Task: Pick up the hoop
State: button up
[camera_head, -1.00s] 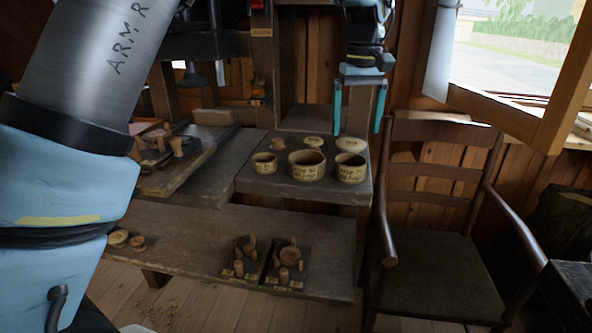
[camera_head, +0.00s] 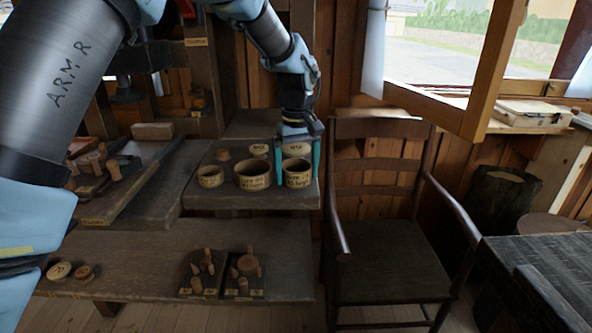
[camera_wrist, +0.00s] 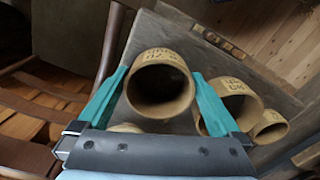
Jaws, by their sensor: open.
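Three pale wooden hoops with dark lettering stand in a row on a dark shelf; the right hoop (camera_head: 297,178), the middle hoop (camera_head: 252,181) and the smaller left hoop (camera_head: 210,181). My gripper (camera_head: 298,170) is open and points down at the right hoop, with one teal finger on each side of it. In the wrist view the same hoop (camera_wrist: 160,57) shows between the fingers, its open mouth facing the camera; I cannot tell whether they touch it. The middle hoop (camera_wrist: 240,95) lies just beyond the right finger, partly covered by it.
Pale round pieces (camera_head: 260,149) stand behind the hoops. A dark wooden armchair (camera_head: 385,235) is close on the right of the shelf (camera_head: 225,201). A lower bench (camera_head: 120,250) carries turned pieces on two dark trays. A dark table (camera_head: 545,265) is at right.

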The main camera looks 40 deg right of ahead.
jog(key=shift+f, duration=0.1)
jog(key=shift+c, duration=0.2)
jog(key=c, duration=0.9)
jog(key=shift+c, duration=0.2)
